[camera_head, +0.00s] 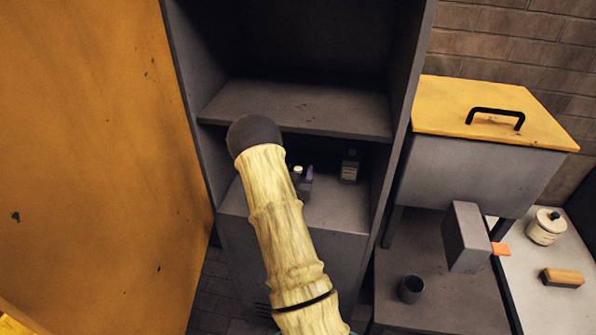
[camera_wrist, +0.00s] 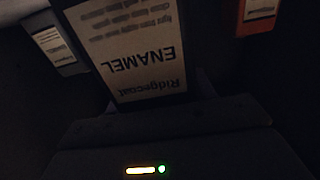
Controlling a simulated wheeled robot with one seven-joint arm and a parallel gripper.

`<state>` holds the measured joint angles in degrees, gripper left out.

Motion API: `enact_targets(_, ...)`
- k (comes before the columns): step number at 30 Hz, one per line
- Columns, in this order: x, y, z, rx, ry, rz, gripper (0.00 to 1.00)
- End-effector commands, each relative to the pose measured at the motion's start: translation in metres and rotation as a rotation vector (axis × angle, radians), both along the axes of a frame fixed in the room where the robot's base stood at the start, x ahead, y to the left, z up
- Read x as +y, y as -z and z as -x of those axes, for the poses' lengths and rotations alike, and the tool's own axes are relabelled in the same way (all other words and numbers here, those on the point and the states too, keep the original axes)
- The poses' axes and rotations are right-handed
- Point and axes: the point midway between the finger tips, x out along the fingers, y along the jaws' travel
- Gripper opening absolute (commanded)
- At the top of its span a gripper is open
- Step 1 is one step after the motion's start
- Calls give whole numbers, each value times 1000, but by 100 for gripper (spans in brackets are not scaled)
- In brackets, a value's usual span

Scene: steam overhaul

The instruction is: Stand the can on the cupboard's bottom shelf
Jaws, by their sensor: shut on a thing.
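In the wrist view the can (camera_wrist: 130,50), with a pale label reading "Ridgecoat ENAMEL" upside down, fills the top middle. My gripper (camera_head: 305,182) is shut on it, inside the lower opening of the dark grey cupboard (camera_head: 398,110). My arm hides most of the gripper and can in the head view; only a small pale top and a purplish part show beside it. The bottom shelf (camera_head: 340,214) is partly visible below. Whether the can touches the shelf cannot be told.
A small dark labelled container (camera_head: 349,168) stands on the bottom shelf, right of my gripper. The wrist view shows a grey container (camera_wrist: 55,48) and an orange one (camera_wrist: 262,14) on either side of the can. The middle shelf (camera_head: 300,105) overhangs my gripper.

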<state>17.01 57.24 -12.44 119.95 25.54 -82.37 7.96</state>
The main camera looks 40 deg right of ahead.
Motion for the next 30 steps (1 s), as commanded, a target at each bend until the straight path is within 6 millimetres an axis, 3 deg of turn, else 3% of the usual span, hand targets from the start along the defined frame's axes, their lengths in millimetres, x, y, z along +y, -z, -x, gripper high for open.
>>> enact_targets(2,0,2,0,-1,0,2,0)
enact_targets(3,0,2,0,0,0,0,62)
enact_targets(5,0,1,0,0,0,0,74)
enact_targets(18,2,0,1,1,-1,-1,76)
enact_targets(30,49,2,41,3,-3,0,76)
